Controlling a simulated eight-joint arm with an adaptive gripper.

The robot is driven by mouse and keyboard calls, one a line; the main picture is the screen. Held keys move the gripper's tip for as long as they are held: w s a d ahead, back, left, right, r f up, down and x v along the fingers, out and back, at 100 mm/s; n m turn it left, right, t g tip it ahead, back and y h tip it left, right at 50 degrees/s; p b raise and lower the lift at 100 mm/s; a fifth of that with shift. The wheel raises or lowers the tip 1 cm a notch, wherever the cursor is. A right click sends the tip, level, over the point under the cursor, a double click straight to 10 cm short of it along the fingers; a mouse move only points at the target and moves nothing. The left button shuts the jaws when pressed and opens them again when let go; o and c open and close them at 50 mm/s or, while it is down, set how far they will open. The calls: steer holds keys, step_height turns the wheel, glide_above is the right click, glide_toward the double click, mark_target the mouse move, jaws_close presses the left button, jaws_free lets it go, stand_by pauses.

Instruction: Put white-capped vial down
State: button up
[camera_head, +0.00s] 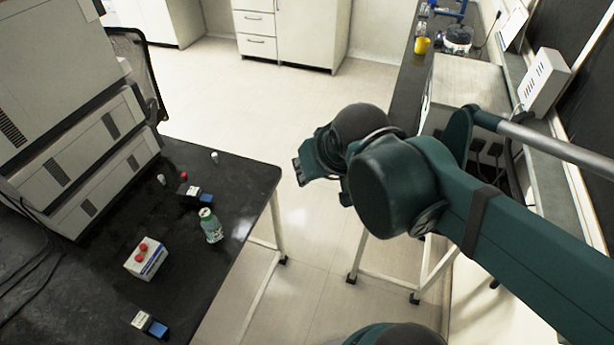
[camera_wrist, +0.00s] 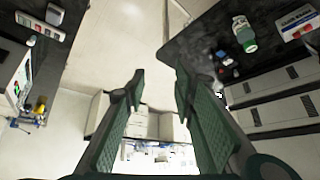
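Two small white-topped items stand on the black bench (camera_head: 245,180), one near its back edge (camera_head: 214,158) and one beside the stacked instruments (camera_head: 161,179). Either may be a white-capped vial; they are too small to tell.
A white box with red tops (camera_head: 145,260) and small blue-and-white boxes (camera_head: 150,324) (camera_head: 189,191) are on the bench. Stacked instruments (camera_head: 80,145) fill its left side. A far counter at right holds a yellow cup (camera_head: 421,46). Open floor lies between.

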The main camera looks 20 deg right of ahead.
steer(key=shift+s+a+f+n, duration=0.15)
steer(key=shift+s+a+n, duration=0.25)
steer(key=shift+s+a, duration=0.55)
stand_by(0.7)
